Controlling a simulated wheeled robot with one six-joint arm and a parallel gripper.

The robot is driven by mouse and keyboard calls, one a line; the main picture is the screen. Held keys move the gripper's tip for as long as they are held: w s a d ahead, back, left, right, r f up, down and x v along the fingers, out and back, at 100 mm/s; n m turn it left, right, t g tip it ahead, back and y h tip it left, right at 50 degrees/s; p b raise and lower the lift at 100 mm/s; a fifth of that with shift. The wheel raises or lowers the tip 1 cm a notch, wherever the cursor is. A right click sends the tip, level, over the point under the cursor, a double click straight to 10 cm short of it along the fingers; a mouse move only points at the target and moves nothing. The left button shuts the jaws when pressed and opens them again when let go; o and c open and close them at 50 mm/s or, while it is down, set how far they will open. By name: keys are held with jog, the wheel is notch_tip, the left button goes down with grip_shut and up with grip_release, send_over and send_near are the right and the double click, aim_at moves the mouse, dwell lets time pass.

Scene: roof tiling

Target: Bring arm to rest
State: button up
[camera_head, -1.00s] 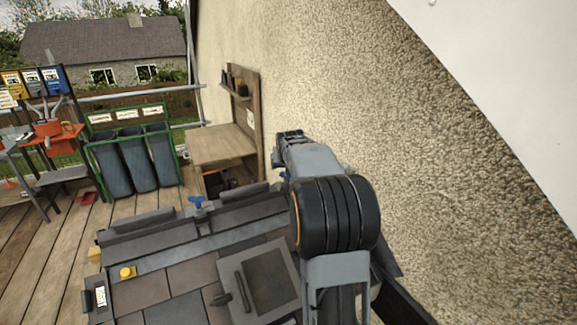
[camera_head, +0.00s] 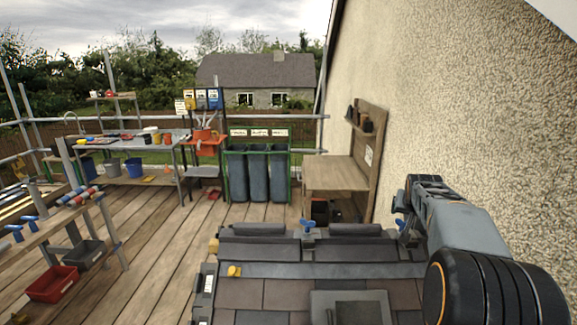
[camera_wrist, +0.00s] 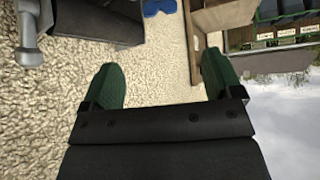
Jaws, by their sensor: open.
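My arm reaches up at the right of the head view, in front of the rough wall (camera_head: 470,100). Its gripper end is turned away there, so the fingers do not show clearly. In the wrist view my gripper (camera_wrist: 160,82) is open, with its two green fingers spread apart and nothing between them. Behind the fingers is the pale pebbled wall (camera_wrist: 150,70). The tiled roof panel (camera_head: 250,295) lies at the front, below and left of my arm. A blue clamp (camera_head: 308,224) sits on its far edge.
A wooden bench (camera_head: 335,173) stands against the wall. Several dark bins in a green frame (camera_head: 257,150) stand left of it. A grey work table (camera_head: 125,143) is farther left. A rack with a red tray (camera_head: 52,284) is at near left. Open deck boards (camera_head: 150,230) lie between.

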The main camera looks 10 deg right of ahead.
jog(key=s+a+f+g+y, duration=0.1)
jog(key=s+a+f+g, duration=0.15)
jog(key=s+f, duration=0.2)
jog(key=s+a+f+n+y, duration=0.1)
jog(key=s+a+n, duration=0.2)
jog(key=s+a, duration=0.7)
jog(key=s+a+f+n+y, duration=0.2)
jog(key=s+a, duration=0.9)
jog(key=a, duration=0.2)
jog(key=shift+s+n+y, duration=0.2)
jog(key=shift+n+y, duration=0.1)
jog(key=shift+n, duration=0.1)
jog(key=shift+a+g, duration=0.1)
jog(key=shift+g, duration=0.15)
